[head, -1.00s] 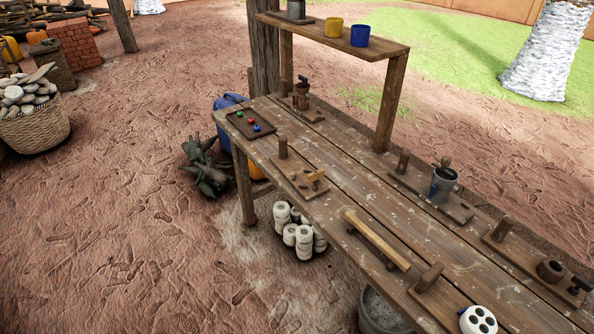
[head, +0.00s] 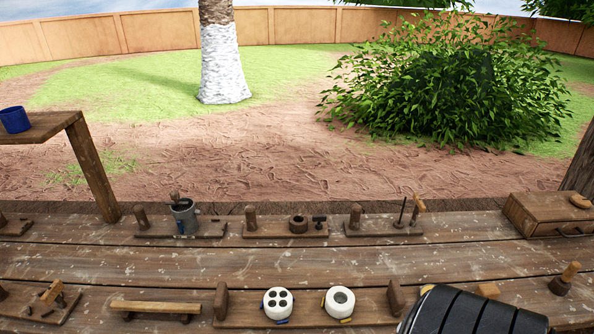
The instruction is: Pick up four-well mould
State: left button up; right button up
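The four-well mould (head: 278,302) is a white round block with four dark holes in its top. It stands near the front edge of the workbench, on a wooden board (head: 247,308) with an upright wooden block at each end. Its base shows a blue bit at the lower edge. A similar white mould with one large hole (head: 339,301) stands just to its right, a small gap apart, with a yellow bit at its base. Neither of my grippers shows. A black ribbed part at the lower right looks like my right arm and covers some of the bench front.
Behind the moulds, the bench (head: 250,266) has a clear strip. Tool boards with a grey metal cup (head: 184,216) and pegs line the back. A wooden bar (head: 155,307) lies left, a wooden box (head: 550,214) right. A raised shelf (head: 45,127) stands at left.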

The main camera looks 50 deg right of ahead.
aim_at(277, 302)
jog(key=z, duration=1.3)
jog(key=l+u, duration=0.35)
jog(key=k+l+u, duration=0.2)
jog(key=l+u, duration=0.2)
jog(key=k+l+u, duration=0.2)
jog(key=l+u, duration=0.15)
jog(key=k+l+u, duration=0.2)
jog(key=l+u, duration=0.15)
jog(key=l, duration=0.1)
